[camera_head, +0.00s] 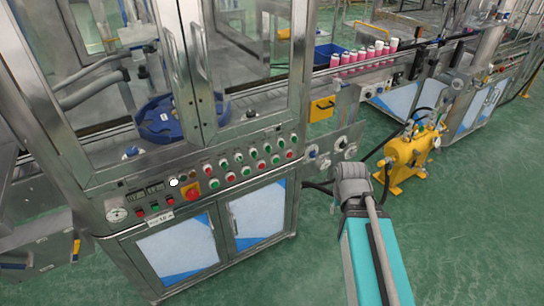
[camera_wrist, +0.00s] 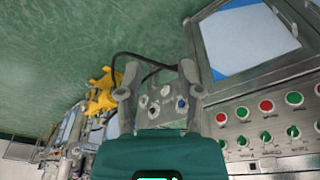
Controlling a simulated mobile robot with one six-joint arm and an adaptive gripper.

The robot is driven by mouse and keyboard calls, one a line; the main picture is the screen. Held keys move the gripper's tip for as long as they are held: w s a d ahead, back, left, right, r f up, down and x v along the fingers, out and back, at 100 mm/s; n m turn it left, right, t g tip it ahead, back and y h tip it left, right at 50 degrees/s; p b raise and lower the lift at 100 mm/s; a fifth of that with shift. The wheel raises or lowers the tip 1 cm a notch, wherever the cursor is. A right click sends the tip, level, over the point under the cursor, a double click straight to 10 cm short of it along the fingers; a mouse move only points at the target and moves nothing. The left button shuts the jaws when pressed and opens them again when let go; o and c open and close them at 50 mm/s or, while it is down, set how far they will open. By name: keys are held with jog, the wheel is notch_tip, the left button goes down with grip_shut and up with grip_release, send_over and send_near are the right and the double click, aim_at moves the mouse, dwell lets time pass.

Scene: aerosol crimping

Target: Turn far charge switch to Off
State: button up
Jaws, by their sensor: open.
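My gripper (camera_wrist: 155,82) is open, with its two grey fingers apart and nothing between them. Beyond and between the fingers, the wrist view shows a small metal plate (camera_wrist: 168,116) with several round knobs, one of them bluish (camera_wrist: 181,104). The same plate (camera_head: 333,134) shows in the head view at the right end of the machine front. The main control panel (camera_head: 238,168) carries rows of red and green buttons and switches; part of it (camera_wrist: 262,118) is at the right in the wrist view. Labels are too small to read, so I cannot tell which is the far charge switch.
A yellow pump unit (camera_head: 408,152) with hoses stands on the green floor right of the plate. Pink-and-white cans (camera_head: 362,56) stand on the conveyor behind. A red-and-yellow rotary switch (camera_head: 191,191) sits at the panel's left. The floor (camera_head: 480,215) at the right is clear.

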jog(key=w+a+f+m+t+b, duration=0.1)
jog(key=w+a+f+t+b, duration=0.3)
jog(key=w+b, duration=0.4)
jog(key=w+a+f+m+t+b, duration=0.2)
jog(key=w+f+t+b, duration=0.1)
jog(key=w+t+b, duration=0.35)
jog(key=w+a+n+t+y+b, duration=0.2)
jog(key=a+t+y+b, duration=0.5)
jog(key=a+b, duration=0.6)
jog(key=shift+w+a+r+t+y+b, duration=0.15)
jog(key=shift+a+r+t+y+b, duration=0.15)
jog(key=shift+y+b, duration=0.85)
jog(key=shift+w, duration=0.1)
